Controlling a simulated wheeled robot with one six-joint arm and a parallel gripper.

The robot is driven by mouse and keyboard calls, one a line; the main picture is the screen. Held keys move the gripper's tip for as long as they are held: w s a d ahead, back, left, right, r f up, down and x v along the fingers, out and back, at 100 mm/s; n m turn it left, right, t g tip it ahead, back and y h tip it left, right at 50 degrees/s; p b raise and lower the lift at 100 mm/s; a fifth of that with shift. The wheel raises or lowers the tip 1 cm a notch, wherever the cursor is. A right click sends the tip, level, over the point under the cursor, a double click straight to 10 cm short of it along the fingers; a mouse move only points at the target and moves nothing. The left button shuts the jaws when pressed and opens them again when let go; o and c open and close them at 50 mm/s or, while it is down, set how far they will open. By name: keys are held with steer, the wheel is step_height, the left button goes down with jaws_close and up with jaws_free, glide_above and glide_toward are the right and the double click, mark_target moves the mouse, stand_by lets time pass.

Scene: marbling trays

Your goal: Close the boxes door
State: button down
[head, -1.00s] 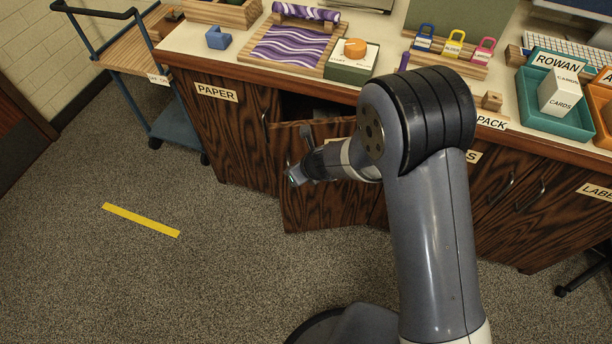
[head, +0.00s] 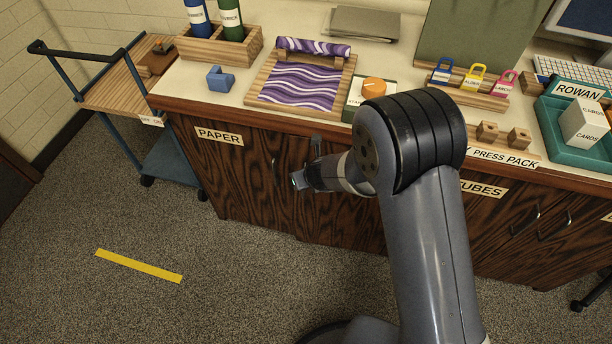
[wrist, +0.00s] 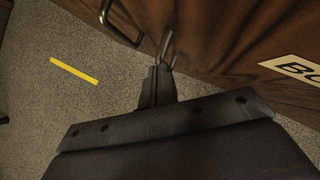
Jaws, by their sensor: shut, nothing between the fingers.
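The boxes door (head: 342,226) is dark striped wood below the counter. In the head view it looks flush or nearly flush with the cabinet front, with no dark opening showing. Its label is hidden behind my arm there. In the wrist view the door (wrist: 225,45) fills the upper right, with part of a label (wrist: 300,70) reading "BO". My gripper (head: 300,181) is close in front of the door. In the wrist view its shut, empty fingers (wrist: 157,85) are close to a metal handle (wrist: 165,48); I cannot tell whether they touch it.
The paper door (head: 225,165) with its handle (head: 274,168) is to the left. A blue trolley (head: 172,165) stands at the far left. The counter holds a purple patterned tray and a wooden bottle rack (head: 215,48). Carpet with a yellow strip (head: 138,266) is clear in front.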

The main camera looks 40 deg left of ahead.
steer(key=shift+w+a+r+m+t+h+p, duration=0.1)
steer(key=shift+w+a+m+t+h+p, duration=0.15)
steer(key=shift+w+a+m+p, duration=0.25)
steer(key=shift+w+a+m+t+h+p, duration=0.15)
steer(key=shift+w+a+m+t+p, duration=0.1)
steer(key=shift+w+m+p, duration=0.45)
steer(key=shift+d, duration=0.1)
